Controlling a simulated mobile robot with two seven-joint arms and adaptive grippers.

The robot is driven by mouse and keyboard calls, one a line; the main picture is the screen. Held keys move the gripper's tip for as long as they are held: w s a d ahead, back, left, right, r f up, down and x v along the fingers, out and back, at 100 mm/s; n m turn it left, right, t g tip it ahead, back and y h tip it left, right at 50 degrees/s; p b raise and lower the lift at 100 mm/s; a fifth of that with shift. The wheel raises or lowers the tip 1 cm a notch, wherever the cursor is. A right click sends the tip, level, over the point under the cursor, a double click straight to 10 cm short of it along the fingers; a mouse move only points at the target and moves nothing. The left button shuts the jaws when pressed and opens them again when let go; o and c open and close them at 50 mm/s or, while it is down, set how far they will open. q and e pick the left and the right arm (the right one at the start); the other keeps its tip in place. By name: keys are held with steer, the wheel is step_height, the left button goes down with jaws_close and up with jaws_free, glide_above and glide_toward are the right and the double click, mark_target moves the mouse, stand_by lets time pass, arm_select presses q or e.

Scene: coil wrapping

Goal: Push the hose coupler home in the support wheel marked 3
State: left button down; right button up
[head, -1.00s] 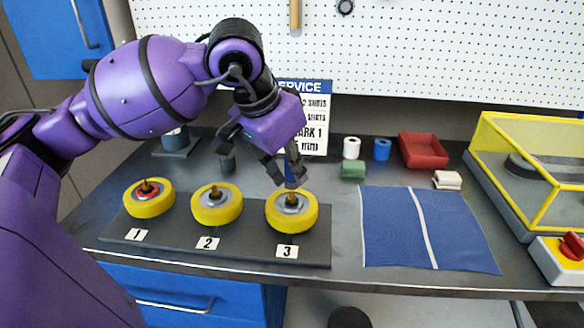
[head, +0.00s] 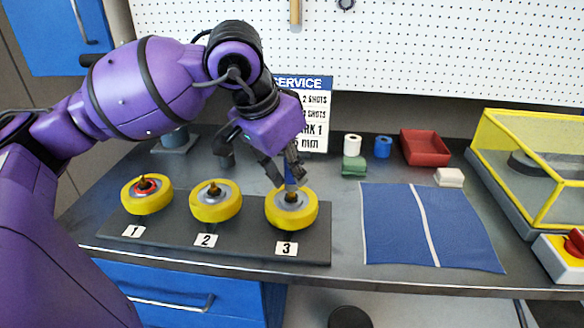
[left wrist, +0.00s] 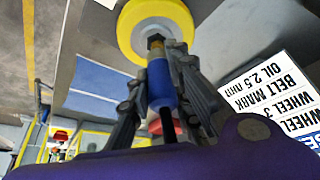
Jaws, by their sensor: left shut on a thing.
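The support wheel marked 3 (head: 270,207) is yellow with a grey hub, at the right end of a dark base; it also shows in the left wrist view (left wrist: 133,22). My left gripper (head: 288,178) is above its hub, its fingers shut on the blue hose coupler (left wrist: 160,84). The coupler stands roughly upright, its narrow metal end pointing at the fitting (left wrist: 156,41) in the hub. The end appears to meet the fitting; I cannot tell how deep it sits. The fingers partly hide the coupler in the head view. My right gripper is out of view.
Wheels 1 (head: 147,203) and 2 (head: 216,209) stand left on the same base (head: 180,236). A blue mat (head: 390,225) lies to the right. Behind are a service sign (head: 318,108), small rolls, a green block (head: 354,166) and a red tray (head: 424,148). A yellow-framed case (head: 535,150) is far right.

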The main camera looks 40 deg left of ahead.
arm_select(q)
steer(key=shift+f+b, duration=0.45)
steer(key=shift+f, duration=0.2)
steer(key=shift+f, duration=0.1)
steer(key=c, duration=1.5)
jaws_free()
steer(key=v, duration=1.2)
